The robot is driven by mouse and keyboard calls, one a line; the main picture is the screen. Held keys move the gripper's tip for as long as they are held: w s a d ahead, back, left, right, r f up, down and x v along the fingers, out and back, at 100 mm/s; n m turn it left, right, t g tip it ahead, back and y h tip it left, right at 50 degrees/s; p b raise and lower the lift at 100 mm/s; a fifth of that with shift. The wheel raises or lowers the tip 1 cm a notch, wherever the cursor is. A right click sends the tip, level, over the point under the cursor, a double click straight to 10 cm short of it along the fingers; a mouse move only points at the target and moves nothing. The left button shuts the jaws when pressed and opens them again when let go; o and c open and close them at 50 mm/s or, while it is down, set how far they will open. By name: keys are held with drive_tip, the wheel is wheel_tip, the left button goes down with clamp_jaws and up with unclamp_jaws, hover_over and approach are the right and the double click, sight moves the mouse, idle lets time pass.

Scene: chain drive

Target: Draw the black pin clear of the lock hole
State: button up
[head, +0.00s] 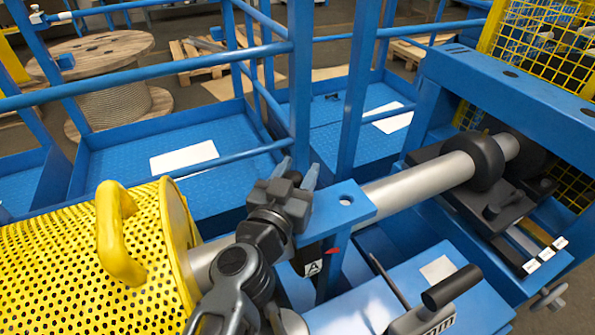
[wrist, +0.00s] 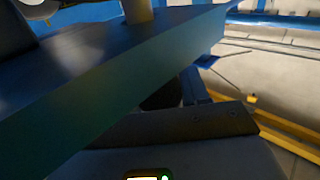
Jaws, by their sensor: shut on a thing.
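My gripper (head: 297,174) is in the middle of the head view, at the left end of a blue bracket plate (head: 352,207). Its two blue-grey fingertips point up and away, shut on a small dark piece between them, which I take to be the black pin (head: 294,177). Most of that piece is hidden by the gripper. A round hole shows in the plate right of the gripper, with nothing in it. In the wrist view the dark blue underside of a plate (wrist: 130,75) fills much of the picture. I cannot tell whether the pin is in the lock hole.
A grey shaft (head: 418,188) runs behind the plate to a black bearing (head: 488,163). A perforated yellow guard (head: 95,255) with a handle stands left. A black-handled lever (head: 450,288) and a tag marked A (head: 313,267) are close by. Blue railings (head: 150,73) stand behind.

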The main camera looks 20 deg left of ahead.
wheel_tip(320, 180, up, 13)
drive_tip(key=p, duration=0.7)
idle(1.7)
idle(0.4)
drive_tip(key=shift+d, duration=0.1)
